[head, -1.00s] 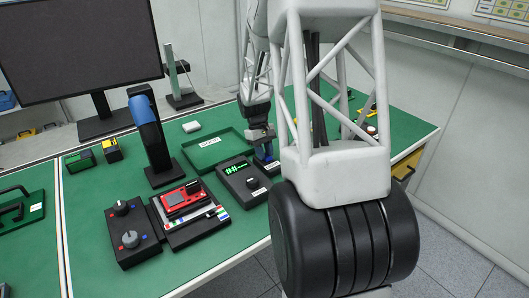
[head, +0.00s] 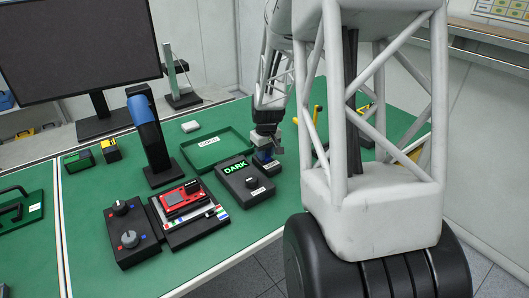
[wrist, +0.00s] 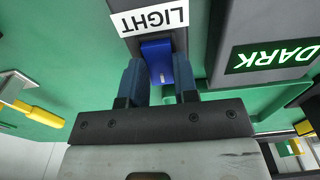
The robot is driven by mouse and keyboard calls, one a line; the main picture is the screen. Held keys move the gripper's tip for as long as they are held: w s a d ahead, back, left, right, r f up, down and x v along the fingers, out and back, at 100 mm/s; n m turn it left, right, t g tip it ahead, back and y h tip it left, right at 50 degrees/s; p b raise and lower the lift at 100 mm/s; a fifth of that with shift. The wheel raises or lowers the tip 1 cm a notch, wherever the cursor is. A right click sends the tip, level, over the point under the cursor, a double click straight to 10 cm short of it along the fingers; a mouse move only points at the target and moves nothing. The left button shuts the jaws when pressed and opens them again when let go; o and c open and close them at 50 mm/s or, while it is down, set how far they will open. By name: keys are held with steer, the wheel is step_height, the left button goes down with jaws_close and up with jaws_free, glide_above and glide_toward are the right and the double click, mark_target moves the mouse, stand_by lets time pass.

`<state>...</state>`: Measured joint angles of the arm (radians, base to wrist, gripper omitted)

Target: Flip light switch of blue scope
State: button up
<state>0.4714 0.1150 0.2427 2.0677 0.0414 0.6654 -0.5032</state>
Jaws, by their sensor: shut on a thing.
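The blue light switch (wrist: 157,62) sits on a dark panel under a white label reading LIGHT (wrist: 150,18), upside down in the wrist view. My gripper (wrist: 160,78) has its two blue fingers on either side of the switch and is shut on it. In the head view my gripper (head: 265,153) is at a small blue part beside a dark box (head: 244,183). The box's screen (head: 235,168) reads DARK in green, and it also shows in the wrist view (wrist: 272,56). A blue-topped black device (head: 147,120) stands to the left. Which one is the blue scope I cannot tell.
A green tray (head: 210,150) lies behind the dark box. A red device (head: 182,198) and a black box with knobs (head: 127,230) lie to the left. Yellow-handled items (wrist: 38,113) are near my gripper. A monitor (head: 80,45) stands at the back.

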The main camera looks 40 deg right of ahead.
mark_target(267, 158)
steer(key=shift+s+t, duration=0.1)
steer(key=shift+t, duration=0.4)
steer(key=o, duration=0.9)
steer(key=shift+r, duration=0.1)
steer(key=shift+s+r, duration=0.2)
steer(key=shift+r, duration=1.05)
steer(key=shift+s+r, duration=0.15)
steer(key=shift+r, duration=1.15)
steer(key=shift+s+r, duration=0.2)
steer(key=shift+r, duration=1.05)
